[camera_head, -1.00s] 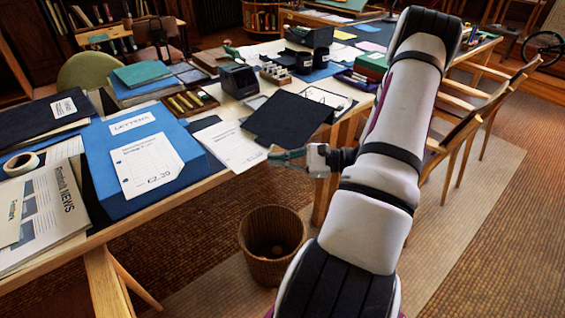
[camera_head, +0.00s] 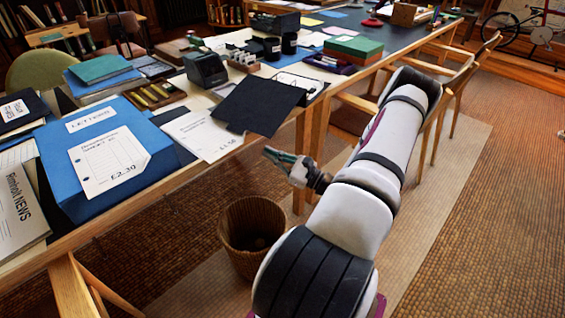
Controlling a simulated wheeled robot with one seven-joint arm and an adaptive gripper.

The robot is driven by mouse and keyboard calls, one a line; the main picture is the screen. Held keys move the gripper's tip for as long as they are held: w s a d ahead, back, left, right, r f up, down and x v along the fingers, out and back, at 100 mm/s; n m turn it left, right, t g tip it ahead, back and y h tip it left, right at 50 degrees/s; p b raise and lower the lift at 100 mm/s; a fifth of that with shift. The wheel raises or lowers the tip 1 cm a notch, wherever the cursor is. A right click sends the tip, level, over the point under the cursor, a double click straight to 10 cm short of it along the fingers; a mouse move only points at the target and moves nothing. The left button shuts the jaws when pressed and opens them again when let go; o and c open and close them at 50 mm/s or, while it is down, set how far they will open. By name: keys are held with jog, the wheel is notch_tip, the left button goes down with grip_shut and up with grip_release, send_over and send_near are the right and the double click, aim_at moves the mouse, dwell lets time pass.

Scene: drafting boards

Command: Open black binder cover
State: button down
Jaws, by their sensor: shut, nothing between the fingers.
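A black cover panel (camera_head: 258,106) lies at the table's front edge, to the right of a white printed sheet (camera_head: 203,136). It looks like a binder cover folded out to the right beside its page; whether it lies fully flat I cannot tell. Another black binder or folder (camera_head: 38,104) with a white label lies at the far left, looking closed. My gripper (camera_head: 268,154) is shut and empty. It appears in front of the table edge, below and right of the cover, apart from it.
A blue box file (camera_head: 60,178) with a white sheet on top is left of the printed sheet. A wicker waste basket (camera_head: 232,262) stands on the floor below my gripper. Wooden chairs (camera_head: 452,85) line the table's right side. Open floor (camera_head: 500,190) lies to the right.

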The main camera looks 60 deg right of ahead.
jog(key=w+r, duration=0.2)
jog(key=r, duration=0.1)
jog(key=shift+w+a+r, duration=0.2)
jog(key=shift+w+a, duration=0.2)
jog(key=shift+a+r, duration=0.2)
jog(key=shift+r, duration=0.4)
jog(key=shift+a+r+m+p, duration=0.2)
jog(key=shift+r+m+p, duration=0.05)
jog(key=shift+r+p, duration=0.25)
jog(key=shift+a+r+m+p, duration=0.15)
jog(key=shift+r+m+p, duration=0.1)
jog(key=shift+r+p, duration=0.2)
notch_tip(320, 180, up, 14)
jog(key=m+h+p, duration=0.3)
jog(key=m+p, duration=0.5)
jog(key=p, duration=0.6)
send_over(250, 137)
jog(key=s, duration=0.4)
jog(key=shift+w+a+r, duration=0.15)
jog(key=shift+w+a, duration=0.05)
jog(key=shift+w, duration=0.05)
